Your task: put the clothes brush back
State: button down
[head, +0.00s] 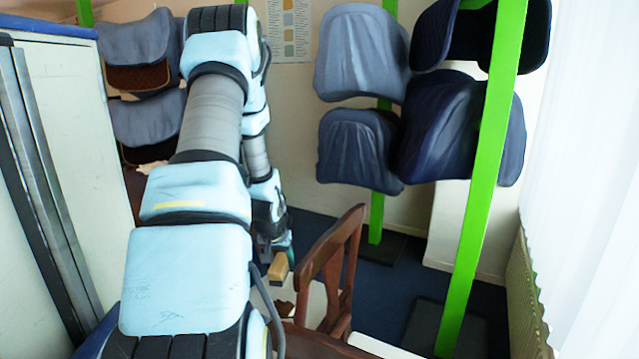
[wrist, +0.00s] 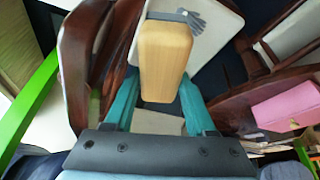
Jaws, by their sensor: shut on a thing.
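The clothes brush (wrist: 166,52), a pale wooden block with rounded edges, is held between the teal fingers of my gripper (wrist: 163,92) in the wrist view. In the head view the brush (head: 278,266) hangs low, just left of a dark wooden chair back, under my gripper (head: 283,248), which my arm partly hides. I cannot make out the brush's resting place for certain.
The wooden chair (head: 335,262) stands close to the right of my gripper. A pink box (wrist: 288,107) is at the right. Green posts (head: 483,190) carry covered saddles (head: 360,55).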

aim_at(270, 283)
jog(key=shift+n+y, duration=0.3)
jog(key=shift+n, duration=0.5)
jog(key=s, duration=0.2)
jog(key=s+a+p, duration=0.1)
jog(key=s, duration=0.2)
jog(key=s+p, duration=0.1)
jog(key=s, duration=0.2)
jog(key=shift+s+a+f, duration=0.25)
jog(key=shift+a+f, duration=0.15)
jog(key=s+d+r+b, duration=0.1)
jog(key=d+r+b, duration=0.1)
jog(key=b, duration=0.1)
jog(key=shift+s+d+r, duration=0.2)
jog(key=shift+s, duration=0.15)
jog(key=shift+w+r+b, duration=0.15)
jog(key=shift+r+b, duration=0.6)
jog(key=shift+r, duration=0.25)
jog(key=s+a+f, duration=0.2)
jog(key=a+f, duration=0.4)
jog(key=f, duration=0.4)
jog(key=shift+s+f, duration=0.2)
jog(key=shift+f, duration=0.05)
jog(key=shift+r+n, duration=0.1)
jog(key=shift+n, duration=0.2)
